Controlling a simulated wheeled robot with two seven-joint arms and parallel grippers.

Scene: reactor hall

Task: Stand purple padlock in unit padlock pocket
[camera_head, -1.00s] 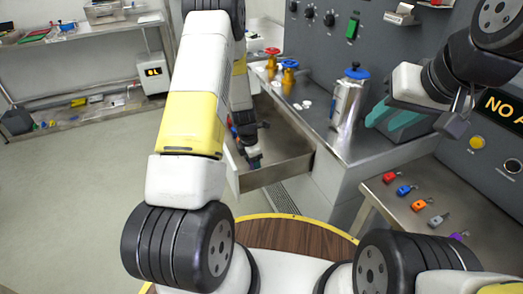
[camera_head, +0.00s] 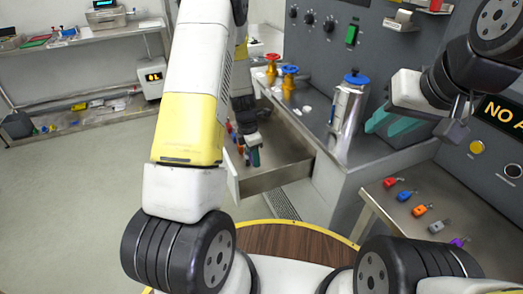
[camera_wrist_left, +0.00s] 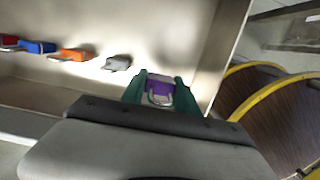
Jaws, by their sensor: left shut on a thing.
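My left gripper (camera_head: 254,157) reaches into the open drawer (camera_head: 270,178). In the left wrist view its teal fingers (camera_wrist_left: 160,92) are shut on a purple padlock (camera_wrist_left: 158,87). The padlock's body lies between the fingertips and its pale shackle points back toward the palm. Whether it touches the drawer floor is unclear. In that view a grey padlock (camera_wrist_left: 117,63), an orange one (camera_wrist_left: 72,54), a blue one (camera_wrist_left: 37,46) and a red one (camera_wrist_left: 8,42) lie in a row left of the gripper. I cannot make out the padlock pocket.
The drawer wall (camera_wrist_left: 218,55) stands close right of the left gripper. A side table (camera_head: 385,210) at right holds small coloured items, including a purple one (camera_head: 459,241). A metal canister (camera_head: 347,108) and valves with red and blue handwheels (camera_head: 290,80) stand on the bench.

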